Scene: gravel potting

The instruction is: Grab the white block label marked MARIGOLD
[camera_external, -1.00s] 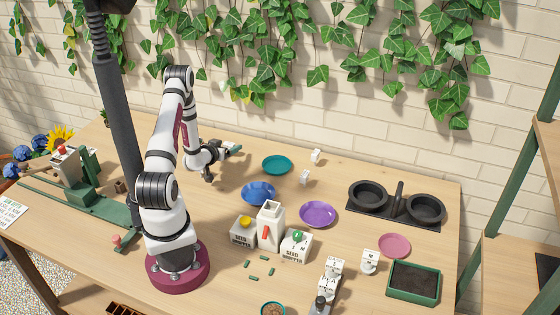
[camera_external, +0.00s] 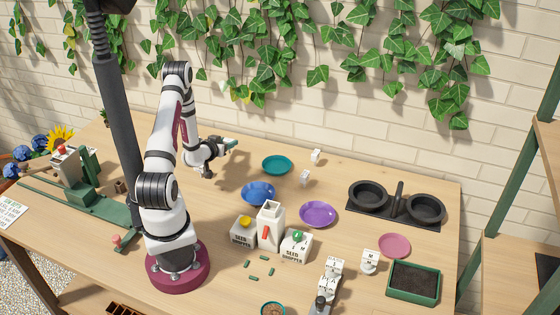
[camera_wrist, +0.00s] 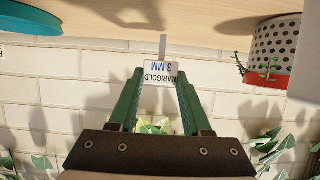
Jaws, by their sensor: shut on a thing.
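The white block label (camera_wrist: 158,72) reads MARIGOLD and 3 MM, upside down in the wrist view. It sits between the green fingertips of my gripper (camera_wrist: 158,80), which is shut on it. A thin pale stake stands out from the label on the side away from the gripper. In the external view my gripper (camera_external: 231,145) is raised over the back of the table, left of the teal saucer (camera_external: 277,165). The label itself is too small to make out there.
Two small white blocks (camera_external: 315,156) (camera_external: 305,177) stand right of the teal saucer. Blue (camera_external: 258,193) and purple (camera_external: 318,214) saucers lie nearer. A dotted pot (camera_wrist: 285,38) shows in the wrist view. A brick wall with ivy (camera_external: 280,65) rises behind the table.

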